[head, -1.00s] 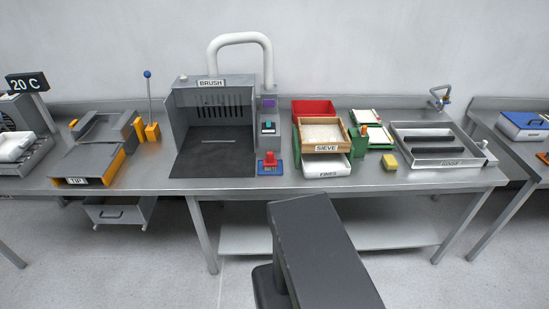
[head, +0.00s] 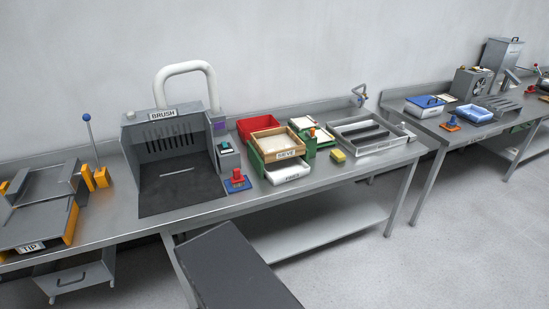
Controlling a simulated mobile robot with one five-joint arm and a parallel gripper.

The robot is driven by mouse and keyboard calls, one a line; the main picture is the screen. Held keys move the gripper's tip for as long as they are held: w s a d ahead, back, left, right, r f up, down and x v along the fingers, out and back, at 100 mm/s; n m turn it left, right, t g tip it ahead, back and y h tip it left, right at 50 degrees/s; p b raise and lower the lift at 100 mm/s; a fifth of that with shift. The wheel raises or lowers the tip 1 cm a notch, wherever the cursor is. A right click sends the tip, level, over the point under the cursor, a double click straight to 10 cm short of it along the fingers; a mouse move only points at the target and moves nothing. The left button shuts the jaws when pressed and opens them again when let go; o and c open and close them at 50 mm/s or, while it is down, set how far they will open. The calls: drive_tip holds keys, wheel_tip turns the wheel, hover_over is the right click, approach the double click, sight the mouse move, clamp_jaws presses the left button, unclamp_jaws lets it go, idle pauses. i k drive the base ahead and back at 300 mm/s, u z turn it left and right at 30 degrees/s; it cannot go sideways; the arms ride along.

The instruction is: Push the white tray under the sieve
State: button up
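The white tray (head: 289,174), with a label on its front that seems to read FINES, sits low in a green stand (head: 256,162). Its front part sticks out toward the near edge of the table, below the sieve (head: 287,155). The sieve is a wooden frame with pale granular material inside and a SIEVE label on its front. The back of the white tray is hidden under the sieve. My gripper is not in view; only a dark part of my own body shows at the bottom.
A red bin (head: 258,125) stands behind the sieve. A red-topped device on a blue base (head: 237,183) is left of the tray, and a yellow block (head: 338,156) is to the right. The BRUSH box (head: 168,150) stands further left. Bare table lies before the tray.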

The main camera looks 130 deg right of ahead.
sight(283, 170)
drive_tip(key=z, duration=0.25)
drive_tip(key=k, duration=0.15)
drive_tip(key=z, duration=3.1)
drive_tip(key=i, duration=0.95)
drive_tip(key=z, duration=0.25)
drive_tip(key=k, duration=0.85)
drive_tip(key=u, duration=0.2)
drive_tip(key=i, duration=1.2)
drive_tip(key=z, duration=0.05)
